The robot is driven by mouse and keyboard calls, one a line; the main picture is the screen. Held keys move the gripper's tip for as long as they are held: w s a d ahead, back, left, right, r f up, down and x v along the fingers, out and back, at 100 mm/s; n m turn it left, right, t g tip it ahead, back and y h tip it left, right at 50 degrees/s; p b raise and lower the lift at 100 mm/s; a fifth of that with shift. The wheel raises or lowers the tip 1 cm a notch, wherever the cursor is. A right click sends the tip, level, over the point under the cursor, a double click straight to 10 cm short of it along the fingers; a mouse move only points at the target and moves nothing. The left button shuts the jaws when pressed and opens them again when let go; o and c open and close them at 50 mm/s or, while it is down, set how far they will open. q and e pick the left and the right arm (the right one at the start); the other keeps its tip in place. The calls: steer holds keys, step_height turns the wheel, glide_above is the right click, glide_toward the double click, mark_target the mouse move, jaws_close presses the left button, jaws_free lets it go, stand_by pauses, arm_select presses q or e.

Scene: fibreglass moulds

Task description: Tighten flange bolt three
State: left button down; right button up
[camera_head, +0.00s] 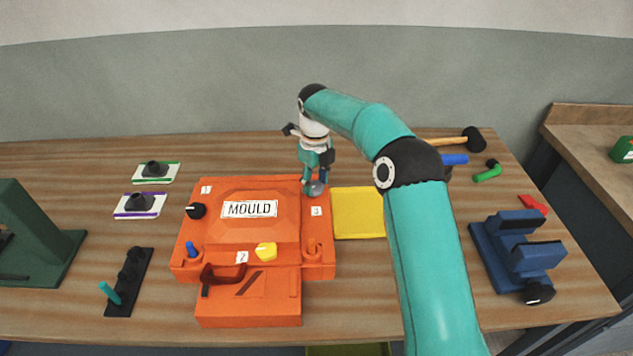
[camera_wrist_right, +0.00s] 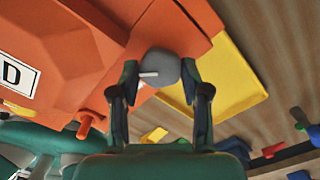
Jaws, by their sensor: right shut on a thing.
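The orange mould (camera_head: 220,240) lies on the wooden table and carries a "MOULD" label and number tags. Tag 3 (camera_head: 316,211) is by its far right corner. A grey round bolt head (camera_head: 316,189) with a white mark is at that corner; it also shows in the right wrist view (camera_wrist_right: 160,66). My right gripper (camera_head: 315,183) points down there, its fingers on both sides of the grey head and shut on it. In the right wrist view the fingers (camera_wrist_right: 158,78) flank it. A black knob (camera_head: 196,211) is near tag 1, a yellow knob (camera_head: 266,251) near tag 2. My left gripper is out of view.
A yellow mat (camera_head: 357,213) lies right of the mould. A blue vice-like block (camera_head: 518,252), a hammer (camera_head: 472,139) and a green tool (camera_head: 488,172) are at right. A black rack (camera_head: 129,282) and two pads (camera_head: 140,205) are at left. My right arm spans the right middle.

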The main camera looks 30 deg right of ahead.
mark_target(316, 184)
steer(key=shift+s+m, duration=0.1)
steer(key=shift+m, duration=1)
steer(key=o, duration=1.1)
steer(key=shift+d, duration=0.1)
steer(key=shift+r, duration=0.15)
steer(key=shift+r, duration=3.8)
